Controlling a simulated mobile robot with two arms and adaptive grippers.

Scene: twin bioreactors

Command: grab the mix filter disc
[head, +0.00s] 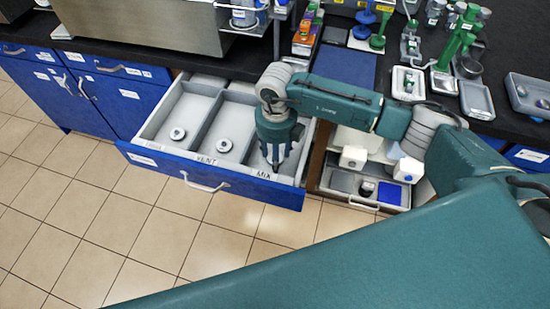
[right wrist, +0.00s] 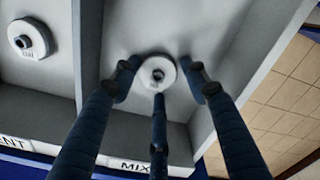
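The mix filter disc (right wrist: 157,70) is a small round white disc with a raised hub and dark centre. It lies on the floor of the drawer compartment labelled MIX (head: 265,172). My right gripper (head: 275,165) points down into that compartment and hides the disc in the head view. In the right wrist view the gripper (right wrist: 160,85) has its three fingers spread, with the disc between and just beyond the tips. Contact with the disc cannot be told. My left gripper is not in view.
The open blue drawer (head: 215,182) has grey dividers close beside the gripper. Its VENT compartment holds another disc (head: 224,145), and the left compartment a third (head: 177,134). A lower open drawer with small items (head: 362,188) is to the right. The dark bench top (head: 495,125) holds trays.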

